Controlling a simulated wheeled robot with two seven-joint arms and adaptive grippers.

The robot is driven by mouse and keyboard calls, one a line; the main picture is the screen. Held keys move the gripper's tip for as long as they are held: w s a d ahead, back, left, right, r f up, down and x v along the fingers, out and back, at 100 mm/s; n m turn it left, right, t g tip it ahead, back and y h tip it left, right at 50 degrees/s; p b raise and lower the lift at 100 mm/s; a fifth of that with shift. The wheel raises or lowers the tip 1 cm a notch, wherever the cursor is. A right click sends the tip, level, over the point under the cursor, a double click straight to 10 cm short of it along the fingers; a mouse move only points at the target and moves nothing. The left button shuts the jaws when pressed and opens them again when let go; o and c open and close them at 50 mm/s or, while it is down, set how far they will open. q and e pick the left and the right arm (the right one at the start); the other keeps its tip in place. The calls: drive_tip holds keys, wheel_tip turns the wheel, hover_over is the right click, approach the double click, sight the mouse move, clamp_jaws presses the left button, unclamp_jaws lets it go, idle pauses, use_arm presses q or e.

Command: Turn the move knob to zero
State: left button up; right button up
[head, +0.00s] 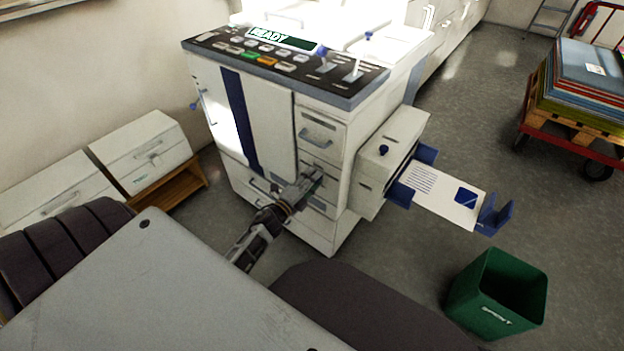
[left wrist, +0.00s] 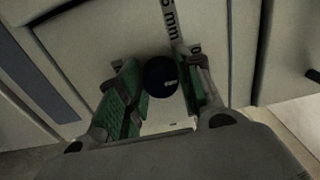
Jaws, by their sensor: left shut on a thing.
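The move knob (left wrist: 161,76) is a dark round knob on the pale front of the printing machine (head: 335,135). A small light mark shows on the knob, too small to read. My left gripper (head: 312,180) is at the lower front of the machine, and its green-padded fingers (left wrist: 160,92) are shut on the knob, one on each side. In the head view the gripper hides the knob. My right gripper is not in view.
The control panel (head: 222,50) on top reads READY. A paper tray (head: 445,195) with a printed sheet juts out at the right. A green bin (head: 460,300) stands on the floor. A cart with stacked boards (head: 590,75) is at the far right. White cases (head: 140,150) are at left.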

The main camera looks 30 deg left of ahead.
use_arm(q)
drive_tip(key=o, duration=1)
drive_tip(key=shift+s+a, duration=0.15)
drive_tip(key=shift+s, duration=1.85)
drive_tip(key=shift+s+a, duration=0.15)
drive_tip(key=shift+s, duration=1.85)
drive_tip(key=shift+s+a, duration=0.15)
drive_tip(key=shift+s, duration=1.85)
